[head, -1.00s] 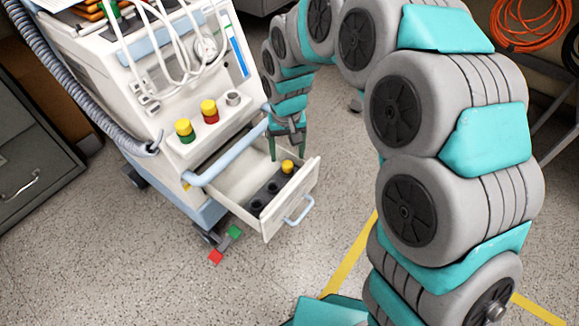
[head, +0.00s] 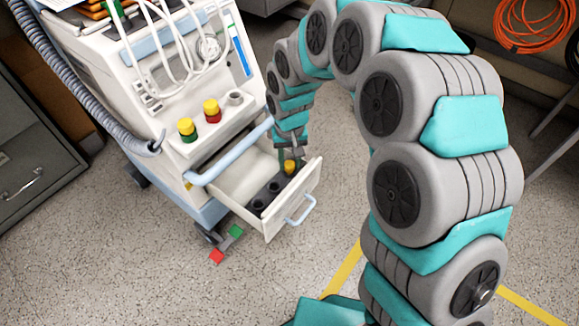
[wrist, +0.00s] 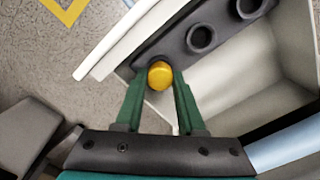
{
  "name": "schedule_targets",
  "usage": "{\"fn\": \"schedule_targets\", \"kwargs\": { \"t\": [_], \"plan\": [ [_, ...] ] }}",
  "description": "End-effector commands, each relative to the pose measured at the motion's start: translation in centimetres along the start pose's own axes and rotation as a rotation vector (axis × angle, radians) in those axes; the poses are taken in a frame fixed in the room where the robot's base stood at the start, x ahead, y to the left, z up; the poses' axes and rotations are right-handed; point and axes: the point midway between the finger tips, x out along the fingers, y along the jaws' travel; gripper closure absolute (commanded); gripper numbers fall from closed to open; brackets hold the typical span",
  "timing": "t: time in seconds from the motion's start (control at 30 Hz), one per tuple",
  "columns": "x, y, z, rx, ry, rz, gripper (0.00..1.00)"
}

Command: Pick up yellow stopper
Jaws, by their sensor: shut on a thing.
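The yellow stopper (wrist: 160,75) sits at one end of a dark holder (wrist: 174,41) inside the open white drawer (head: 281,225). In the head view the stopper (head: 290,167) shows just below my gripper (head: 291,160). In the wrist view the green fingers of my gripper (wrist: 160,78) stand on both sides of the stopper and are shut on it. The stopper's lower part is hidden in the holder. Two empty round sockets show beside it in the holder.
Above the drawer, the cart's ledge carries a yellow-and-green piece (head: 187,130), a yellow-and-red piece (head: 212,111) and an empty grey socket (head: 235,97). A blue handle bar (head: 232,157) runs over the drawer. Red (head: 216,256) and green (head: 236,231) blocks are near the cart's foot.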

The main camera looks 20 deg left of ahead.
Motion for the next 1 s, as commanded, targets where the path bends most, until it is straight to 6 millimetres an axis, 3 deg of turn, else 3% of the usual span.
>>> {"fn": "schedule_targets", "kwargs": {
  "t": [0.03, 0.27, 0.8, 1.0],
  "plan": [
    [0.0, 0.0, 0.0, 0.000, 0.000, 0.000, 0.75],
    [0.0, 0.0, 0.0, 0.000, -0.001, 0.000, 1.00],
    [0.0, 0.0, 0.0, 0.000, -0.001, 0.000, 1.00],
    [-1.3, 0.0, 0.0, 0.000, 0.000, 0.000, 1.00]
  ]
}}
